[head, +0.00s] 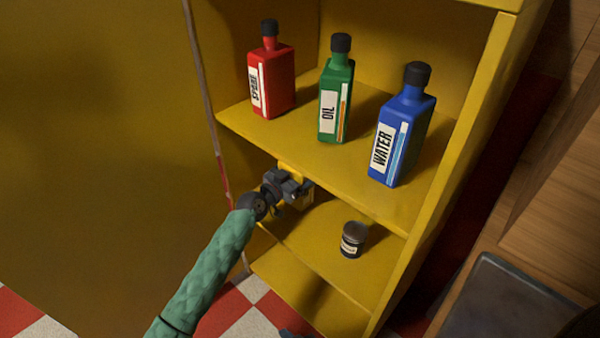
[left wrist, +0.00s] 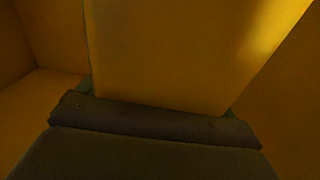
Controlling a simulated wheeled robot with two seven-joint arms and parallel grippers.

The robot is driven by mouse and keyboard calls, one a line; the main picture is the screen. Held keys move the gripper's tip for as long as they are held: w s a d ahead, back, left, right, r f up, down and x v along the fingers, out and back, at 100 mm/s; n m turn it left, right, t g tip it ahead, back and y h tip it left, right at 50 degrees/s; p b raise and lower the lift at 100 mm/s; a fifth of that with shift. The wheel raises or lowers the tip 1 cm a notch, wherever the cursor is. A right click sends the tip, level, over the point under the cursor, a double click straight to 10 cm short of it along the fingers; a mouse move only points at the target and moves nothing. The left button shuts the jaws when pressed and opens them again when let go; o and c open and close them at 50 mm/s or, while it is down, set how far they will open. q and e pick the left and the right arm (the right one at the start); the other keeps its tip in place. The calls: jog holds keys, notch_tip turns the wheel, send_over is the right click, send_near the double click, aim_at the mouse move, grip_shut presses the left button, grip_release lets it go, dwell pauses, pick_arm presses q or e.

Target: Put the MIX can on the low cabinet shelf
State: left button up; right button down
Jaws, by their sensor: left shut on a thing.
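The low cabinet shelf (head: 310,238) is the yellow board below the shelf of bottles. My left arm, in a green sleeve, reaches into this compartment from the left. My left gripper (head: 292,188) is shut on a yellow block-like can (head: 305,198), taken as the MIX can; no label shows. The can is partly hidden by the gripper. It fills the middle of the left wrist view (left wrist: 185,55), between the jaws. Whether its base touches the shelf I cannot tell. A small grey tip (head: 288,334) at the bottom edge may be my right gripper; its jaws cannot be made out.
A small dark jar (head: 352,240) stands on the low shelf, right of the can. Red (head: 272,75), green OIL (head: 336,95) and blue WATER (head: 402,130) bottles stand on the shelf above. The open yellow door (head: 100,130) is at left. A grey tray (head: 500,300) lies lower right.

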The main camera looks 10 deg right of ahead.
pick_arm(q)
jog(key=shift+f+b, duration=0.6)
jog(key=shift+b, duration=0.1)
dwell(0.3)
jog(key=o, duration=0.8)
jog(key=v, duration=1)
jog(key=shift+r+b, duration=0.25)
jog(key=shift+b, duration=0.05)
dwell(1.2)
dwell(0.5)
